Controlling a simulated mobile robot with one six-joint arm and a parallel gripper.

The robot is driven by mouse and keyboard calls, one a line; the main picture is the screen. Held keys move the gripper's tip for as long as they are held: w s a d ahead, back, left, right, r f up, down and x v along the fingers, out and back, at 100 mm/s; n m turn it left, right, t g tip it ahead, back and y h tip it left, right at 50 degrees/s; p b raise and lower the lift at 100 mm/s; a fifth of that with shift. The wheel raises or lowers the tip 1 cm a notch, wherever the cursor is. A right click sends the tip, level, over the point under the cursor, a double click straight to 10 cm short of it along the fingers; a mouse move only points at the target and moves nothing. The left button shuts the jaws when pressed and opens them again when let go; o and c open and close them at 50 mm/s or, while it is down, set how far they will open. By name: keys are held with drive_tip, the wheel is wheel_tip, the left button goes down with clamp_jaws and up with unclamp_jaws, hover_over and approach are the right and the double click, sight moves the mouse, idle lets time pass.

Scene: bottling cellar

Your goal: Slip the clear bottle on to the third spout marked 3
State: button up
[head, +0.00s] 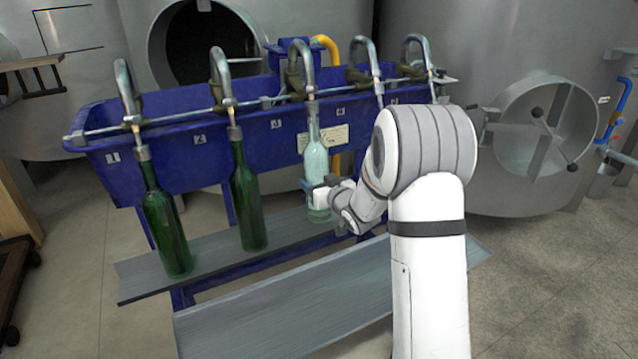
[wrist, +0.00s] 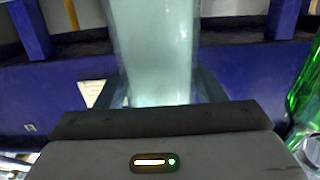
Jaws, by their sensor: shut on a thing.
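The clear bottle (head: 316,160) stands upright beneath the third spout (head: 300,72), beside the plate marked 3 (head: 277,124). Its mouth meets or overlaps the spout's lower end in the head view; I cannot tell how far the spout is inside. My gripper (head: 317,190) is shut on the bottle's lower body, and its wrist covers part of the right side. The bottle's base is close above or on the grey shelf (head: 200,260); contact is unclear. In the wrist view the pale bottle (wrist: 155,50) sits between the jaws (wrist: 155,92).
Green bottles hang on spout 1 (head: 166,220) and spout 2 (head: 246,195), left of my gripper. Spouts 4 (head: 365,65) and 5 (head: 418,60) show no bottle. The blue trough (head: 190,150) is behind. A green bottle (wrist: 306,85) edges the wrist view.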

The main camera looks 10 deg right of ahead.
drive_tip(key=shift+s+f+b, duration=0.1)
drive_tip(key=shift+f+b, duration=0.8)
idle(0.5)
drive_tip(key=o, duration=1.3)
drive_tip(key=shift+c, duration=0.2)
drive_tip(key=shift+o, duration=1.2)
drive_tip(key=shift+f, duration=0.15)
